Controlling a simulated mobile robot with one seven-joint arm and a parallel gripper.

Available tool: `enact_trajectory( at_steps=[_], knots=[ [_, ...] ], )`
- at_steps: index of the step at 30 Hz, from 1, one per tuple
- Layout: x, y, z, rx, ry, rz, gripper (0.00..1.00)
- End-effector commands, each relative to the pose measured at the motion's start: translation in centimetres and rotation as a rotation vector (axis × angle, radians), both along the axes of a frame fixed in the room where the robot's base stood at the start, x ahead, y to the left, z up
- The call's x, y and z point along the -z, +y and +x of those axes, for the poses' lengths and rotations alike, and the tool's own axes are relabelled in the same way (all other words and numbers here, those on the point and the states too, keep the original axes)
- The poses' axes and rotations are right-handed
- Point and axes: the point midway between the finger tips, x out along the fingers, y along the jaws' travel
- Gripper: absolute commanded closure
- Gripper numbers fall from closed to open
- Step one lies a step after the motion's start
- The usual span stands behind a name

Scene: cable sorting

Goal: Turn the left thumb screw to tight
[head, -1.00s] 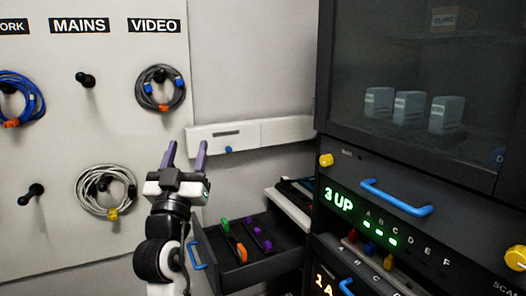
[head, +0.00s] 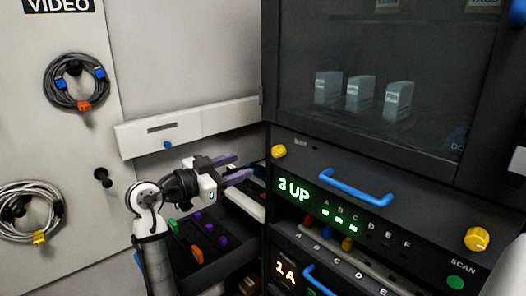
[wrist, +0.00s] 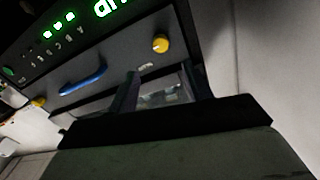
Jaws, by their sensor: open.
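The left thumb screw (head: 278,151) is a yellow knob at the left end of the dark panel with the blue handle. It also shows in the wrist view (wrist: 160,44), beyond the fingers. My gripper (head: 243,167) is open and empty, with its purple fingers pointing right toward the cabinet. In the head view the fingertips are left of and a little below the knob, apart from it. A second yellow thumb screw (head: 477,239) sits at the panel's right end. I cannot tell how tight either screw is.
The blue handle (head: 346,188) sticks out between the screws. Below are a green "3 UP" display (head: 293,190) and coloured plugs. An open drawer (head: 222,250) with coloured items lies below my gripper. Cables hang on the white board (head: 85,130) at left.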

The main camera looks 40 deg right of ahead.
Motion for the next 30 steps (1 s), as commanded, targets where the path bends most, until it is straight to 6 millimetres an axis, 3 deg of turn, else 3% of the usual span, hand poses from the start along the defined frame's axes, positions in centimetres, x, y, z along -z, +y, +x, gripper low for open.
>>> enact_trajectory(
  at_steps=[9,15,21,30],
  knots=[
    [-0.4,-6.9,0.2,0.001,0.002,0.0,0.5],
    [-0.2,-10.1,0.4,-0.001,0.002,-0.001,0.5],
    [-0.1,-11.4,0.5,-0.004,0.002,-0.001,0.5],
    [0.0,-11.6,0.5,-0.005,0.001,-0.002,0.52]
  ],
)
